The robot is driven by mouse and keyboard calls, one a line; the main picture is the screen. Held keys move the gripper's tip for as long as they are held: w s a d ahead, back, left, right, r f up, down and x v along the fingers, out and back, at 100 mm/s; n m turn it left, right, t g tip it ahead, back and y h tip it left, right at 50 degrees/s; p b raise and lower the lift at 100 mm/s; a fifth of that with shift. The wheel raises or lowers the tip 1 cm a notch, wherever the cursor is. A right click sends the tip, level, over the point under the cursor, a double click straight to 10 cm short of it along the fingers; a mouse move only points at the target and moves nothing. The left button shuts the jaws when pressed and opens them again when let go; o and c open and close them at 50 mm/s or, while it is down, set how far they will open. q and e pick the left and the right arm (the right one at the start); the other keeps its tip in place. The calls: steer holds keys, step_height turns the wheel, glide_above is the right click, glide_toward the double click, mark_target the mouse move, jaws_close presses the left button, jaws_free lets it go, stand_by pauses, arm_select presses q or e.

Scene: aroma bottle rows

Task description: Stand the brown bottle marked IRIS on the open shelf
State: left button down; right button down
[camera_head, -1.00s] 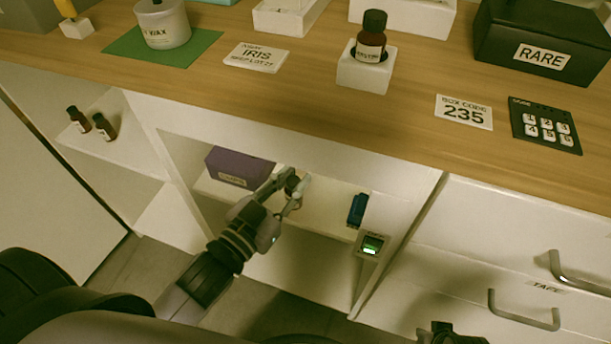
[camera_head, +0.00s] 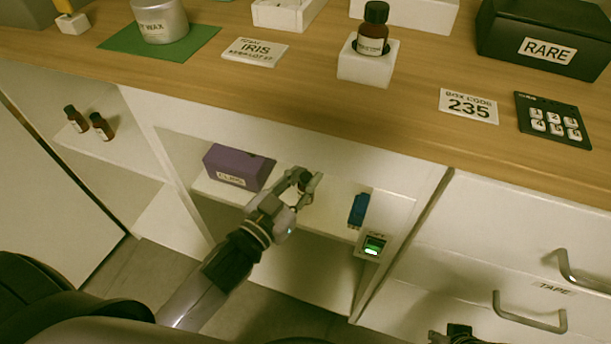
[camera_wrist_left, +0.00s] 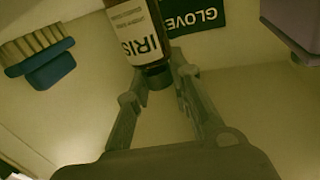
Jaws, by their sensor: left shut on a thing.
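The brown bottle marked IRIS (camera_wrist_left: 137,30) has a white label and a dark cap. In the left wrist view it appears cap down in the picture, with the cap between my fingers. My left gripper (camera_head: 308,183) is shut on it, and the fingers also show in the left wrist view (camera_wrist_left: 158,82). In the head view the gripper hides most of the bottle. The gripper is at the shelf (camera_head: 330,215) under the counter, right of a purple CLIPS box (camera_head: 238,167). My right gripper (camera_head: 456,335) is cut off at the bottom edge.
A blue brush (camera_head: 358,210) is on the shelf's right, above a green-lit switch (camera_head: 374,245). Two brown bottles (camera_head: 102,127) stand on the left shelf. Another bottle (camera_head: 373,30) stands in a white holder on the counter.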

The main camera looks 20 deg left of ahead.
arm_select(q)
steer(key=shift+f, duration=0.1)
steer(key=c, duration=1.4)
jaws_free()
steer(key=shift+c, duration=0.2)
arm_select(e)
steer(key=shift+r, duration=0.1)
arm_select(q)
steer(key=shift+s, duration=0.2)
steer(key=v, duration=1.1)
steer(key=shift+s+a, duration=0.15)
steer(key=shift+s, duration=0.15)
arm_select(e)
steer(key=shift+x, duration=1.05)
steer(key=shift+s+a, duration=0.1)
steer(key=shift+s, duration=0.05)
